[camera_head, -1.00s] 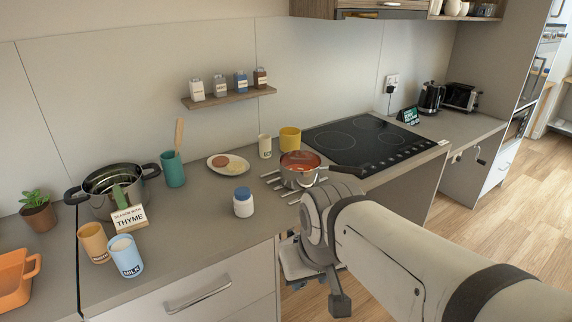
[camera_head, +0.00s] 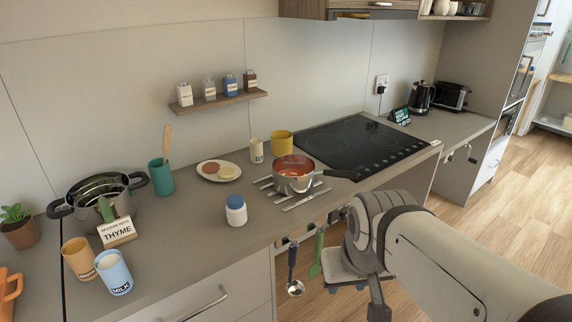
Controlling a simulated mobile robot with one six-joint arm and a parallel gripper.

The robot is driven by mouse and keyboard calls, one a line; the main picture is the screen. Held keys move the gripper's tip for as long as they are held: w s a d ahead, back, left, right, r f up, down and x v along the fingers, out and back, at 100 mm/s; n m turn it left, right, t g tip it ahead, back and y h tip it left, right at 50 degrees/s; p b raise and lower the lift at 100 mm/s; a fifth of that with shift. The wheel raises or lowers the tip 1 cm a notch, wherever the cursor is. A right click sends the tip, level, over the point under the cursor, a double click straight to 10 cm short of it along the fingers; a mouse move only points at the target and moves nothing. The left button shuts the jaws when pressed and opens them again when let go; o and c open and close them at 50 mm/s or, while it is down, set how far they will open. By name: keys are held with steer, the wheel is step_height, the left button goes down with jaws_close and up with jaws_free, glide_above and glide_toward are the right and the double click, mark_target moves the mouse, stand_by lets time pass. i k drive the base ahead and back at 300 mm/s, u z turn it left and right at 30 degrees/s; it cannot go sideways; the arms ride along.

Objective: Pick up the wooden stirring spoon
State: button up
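The wooden stirring spoon (camera_head: 167,142) stands upright with a slight tilt in a teal cup (camera_head: 161,177) near the back of the counter. Only its pale wooden handle shows; its lower part is hidden inside the cup. My arm comes in from the lower right, in front of the counter, well apart from the spoon. The fingers of my gripper cannot be made out.
A steel pot (camera_head: 96,192) stands left of the cup, a plate of food (camera_head: 217,171) right. In front are a THYME sign (camera_head: 117,232), a milk cup (camera_head: 114,273) and a blue-lidded jar (camera_head: 236,211). A saucepan (camera_head: 293,177) sits further right, near the hob (camera_head: 366,146).

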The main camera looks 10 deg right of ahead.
mark_target(167, 132)
steer(key=i, duration=0.95)
